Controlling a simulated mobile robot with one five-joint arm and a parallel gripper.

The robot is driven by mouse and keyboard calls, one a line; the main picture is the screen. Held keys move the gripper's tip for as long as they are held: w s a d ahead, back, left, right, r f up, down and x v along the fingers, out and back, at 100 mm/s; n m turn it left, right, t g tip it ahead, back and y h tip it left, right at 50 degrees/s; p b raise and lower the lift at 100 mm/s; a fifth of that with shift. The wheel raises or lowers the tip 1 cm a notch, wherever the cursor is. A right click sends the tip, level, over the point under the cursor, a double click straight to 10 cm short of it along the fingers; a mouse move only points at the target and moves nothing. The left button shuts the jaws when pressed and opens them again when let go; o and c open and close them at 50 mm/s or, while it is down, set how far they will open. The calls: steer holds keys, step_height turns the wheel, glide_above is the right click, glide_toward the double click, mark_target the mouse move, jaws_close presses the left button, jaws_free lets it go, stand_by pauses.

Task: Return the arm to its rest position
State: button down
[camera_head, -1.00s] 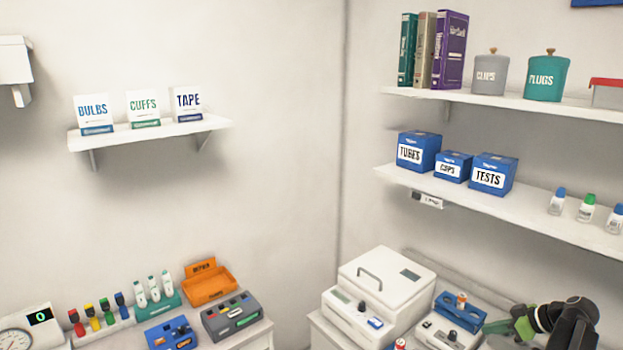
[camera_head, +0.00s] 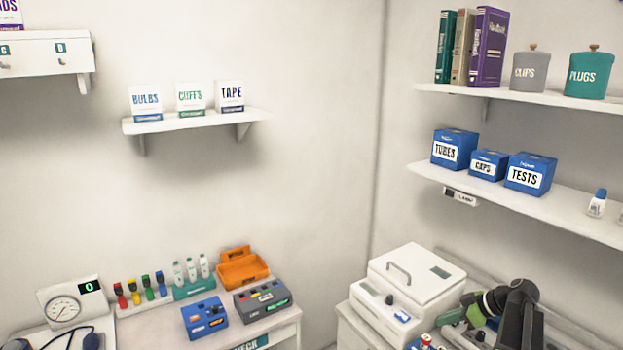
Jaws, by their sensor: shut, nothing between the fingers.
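My arm (camera_head: 515,310) is at the lower right of the head view, dark and bent, in front of the right-hand counter. My gripper (camera_head: 473,315), with green parts, is at the arm's left end, tilted down and small in the picture. It is shut and holds nothing visible. It appears just right of the white lidded machine (camera_head: 415,270); whether it touches anything on the counter I cannot tell. The arm's lower part runs out of the picture at the bottom.
Small devices, partly hidden by my arm, stand on the right counter. The left counter holds a gauge (camera_head: 66,309), colored bottles, an orange tray (camera_head: 242,270) and two boxes. Wall shelves with blue boxes (camera_head: 530,174) and books (camera_head: 487,47) hang above. The air above the counters is clear.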

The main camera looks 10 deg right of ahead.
steer(key=w+a+f+n+g+b, duration=0.1)
steer(key=a+f+g, duration=0.1)
steer(key=a, duration=0.9)
steer(key=w+a+f+n+g+b, duration=0.1)
steer(key=w+a+f, duration=0.15)
steer(key=a, duration=0.85)
steer(key=w+a+f+n+g+b, duration=0.1)
steer(key=a+f+g, duration=0.15)
steer(key=a, duration=0.85)
steer(key=s+a+f+m+g+h, duration=0.1)
steer(key=s+a+f+m+h, duration=0.15)
steer(key=s+a, duration=0.45)
steer(key=m+h, duration=0.1)
steer(key=m, duration=0.1)
steer(key=d+m+h, duration=0.1)
steer(key=m, duration=0.2)
steer(key=d+f+m+h, duration=0.1)
steer(key=m, duration=0.2)
steer(key=shift+s+d, duration=0.15)
